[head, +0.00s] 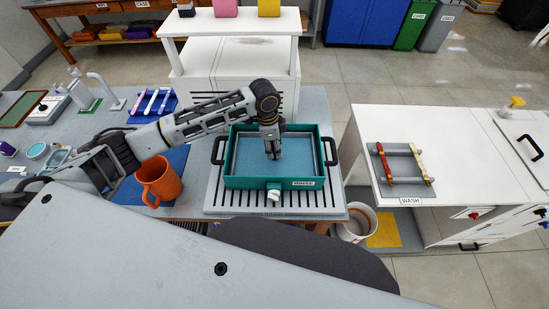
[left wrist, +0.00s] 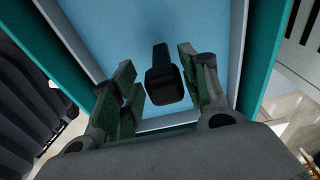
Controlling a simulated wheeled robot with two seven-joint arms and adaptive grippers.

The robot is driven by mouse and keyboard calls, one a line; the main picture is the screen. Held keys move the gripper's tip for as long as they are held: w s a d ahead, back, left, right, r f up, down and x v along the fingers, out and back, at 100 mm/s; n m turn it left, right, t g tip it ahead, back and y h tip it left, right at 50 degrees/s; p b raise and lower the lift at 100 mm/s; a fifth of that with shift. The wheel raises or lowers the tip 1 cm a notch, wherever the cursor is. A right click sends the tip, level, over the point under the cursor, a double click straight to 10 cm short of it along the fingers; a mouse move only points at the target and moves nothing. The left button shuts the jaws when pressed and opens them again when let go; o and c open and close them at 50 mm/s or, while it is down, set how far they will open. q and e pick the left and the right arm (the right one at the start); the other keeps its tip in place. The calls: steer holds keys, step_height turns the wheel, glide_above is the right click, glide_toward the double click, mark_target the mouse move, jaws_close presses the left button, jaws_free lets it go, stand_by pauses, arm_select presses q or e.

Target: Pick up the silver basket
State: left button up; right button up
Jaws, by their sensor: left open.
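The silver basket (head: 317,155) appears as a thin grey rim around a light blue floor, inside a teal tub (head: 250,183) labelled RINSE. In the left wrist view its grey wall (left wrist: 70,36) runs along the left. My left gripper (head: 274,153) points down over the tub's inside, with its fingers open. In the left wrist view, a dark upright handle-like piece (left wrist: 164,78) stands between the open fingers (left wrist: 160,75), apart from both. I cannot tell how it joins the basket. My right gripper is not in view.
An orange mug (head: 160,182) stands left of the tub, below my left forearm. A white tap (head: 273,194) sticks out from the tub's front. At the right, a grey rack (head: 405,165) with red and yellow pieces lies on a white counter (head: 450,130). A white bucket (head: 350,232) stands lower.

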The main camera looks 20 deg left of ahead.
arm_select(q)
steer(key=shift+w+d+f, duration=0.1)
steer(key=shift+w+f, duration=0.05)
steer(key=shift+f, duration=1.1)
steer(key=shift+w+d+f, duration=0.1)
steer(key=shift+w+f, duration=0.05)
steer(key=shift+f, duration=1.1)
jaws_close()
